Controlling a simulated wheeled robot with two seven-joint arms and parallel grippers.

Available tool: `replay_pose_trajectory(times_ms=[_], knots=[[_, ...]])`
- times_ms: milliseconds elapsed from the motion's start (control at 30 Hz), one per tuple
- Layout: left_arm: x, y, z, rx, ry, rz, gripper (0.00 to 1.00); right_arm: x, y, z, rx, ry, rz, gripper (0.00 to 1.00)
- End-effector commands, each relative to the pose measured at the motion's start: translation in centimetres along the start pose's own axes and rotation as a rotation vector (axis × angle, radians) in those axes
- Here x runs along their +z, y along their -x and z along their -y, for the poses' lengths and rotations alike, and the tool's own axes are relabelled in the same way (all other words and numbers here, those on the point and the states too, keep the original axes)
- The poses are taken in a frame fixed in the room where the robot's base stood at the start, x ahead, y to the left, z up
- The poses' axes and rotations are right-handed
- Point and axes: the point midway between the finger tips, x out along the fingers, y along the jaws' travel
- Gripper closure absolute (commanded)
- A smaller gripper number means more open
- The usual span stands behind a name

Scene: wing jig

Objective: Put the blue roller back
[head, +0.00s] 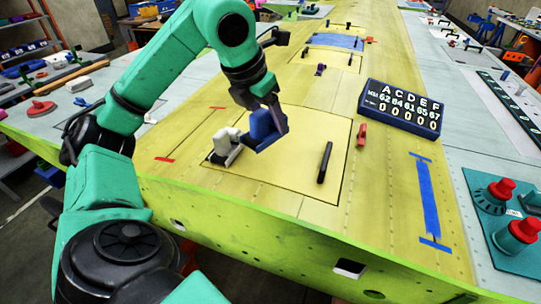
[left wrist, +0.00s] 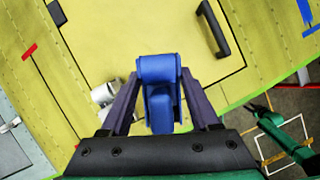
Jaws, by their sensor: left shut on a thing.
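The blue roller (head: 262,126) is between the fingers of my left gripper (head: 270,118), which is shut on it. It hangs over the framed square panel on the yellow-green wing skin, and I cannot tell how high. In the left wrist view the roller (left wrist: 160,92) sits between the two dark fingers of the gripper (left wrist: 158,74). A small white and grey fixture (head: 225,147) stands on the panel just left of the roller. It is partly hidden behind the left finger in the left wrist view (left wrist: 104,94). My right gripper is not in view.
A black handle (head: 324,162) stands on the panel to the right. Beyond it are a small red item (head: 361,135) and a dark number board (head: 401,106). Blue tape (head: 429,198) marks the skin farther right. The panel between the roller and the handle is clear.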

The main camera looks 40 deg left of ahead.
Motion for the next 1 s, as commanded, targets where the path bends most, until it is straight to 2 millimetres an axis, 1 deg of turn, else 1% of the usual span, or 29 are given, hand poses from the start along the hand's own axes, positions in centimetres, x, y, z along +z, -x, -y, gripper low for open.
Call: replay_pose_trajectory(times_ms=[33, 67, 200, 300, 400, 600, 700, 733, 767, 800, 1000], knots=[[-0.9, -2.0, -0.1, 0.004, 0.002, -0.006, 0.9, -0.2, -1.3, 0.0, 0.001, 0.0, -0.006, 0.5], [-1.2, -2.5, -0.1, 0.004, 0.0, -0.005, 0.9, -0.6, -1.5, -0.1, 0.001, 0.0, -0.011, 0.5], [-1.9, -4.2, -0.1, 0.002, 0.001, -0.002, 0.9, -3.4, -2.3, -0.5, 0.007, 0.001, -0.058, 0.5], [-2.7, -6.0, -0.1, 0.004, 0.0, -0.002, 0.9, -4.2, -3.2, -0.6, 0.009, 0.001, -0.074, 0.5], [-3.0, -6.9, 0.0, 0.0, 0.0, 0.0, 0.9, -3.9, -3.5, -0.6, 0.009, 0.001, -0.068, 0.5], [-2.9, -6.7, 0.1, -0.003, 0.0, 0.002, 0.9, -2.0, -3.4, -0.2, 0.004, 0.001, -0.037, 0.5], [-3.0, -7.0, 0.0, -0.002, 0.0, 0.002, 0.9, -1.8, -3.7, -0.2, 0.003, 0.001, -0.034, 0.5], [-3.0, -6.9, 0.0, -0.002, 0.0, 0.001, 0.26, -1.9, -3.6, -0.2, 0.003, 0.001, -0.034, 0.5], [-3.0, -6.9, 0.0, -0.002, 0.0, 0.001, 0.15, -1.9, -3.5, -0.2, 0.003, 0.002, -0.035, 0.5], [-3.0, -6.9, 0.0, -0.002, 0.0, 0.001, 0.08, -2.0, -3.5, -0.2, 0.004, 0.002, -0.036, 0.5], [-3.0, -6.9, 0.0, -0.002, 0.0, 0.001, 0.08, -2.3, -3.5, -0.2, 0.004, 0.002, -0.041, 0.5]])
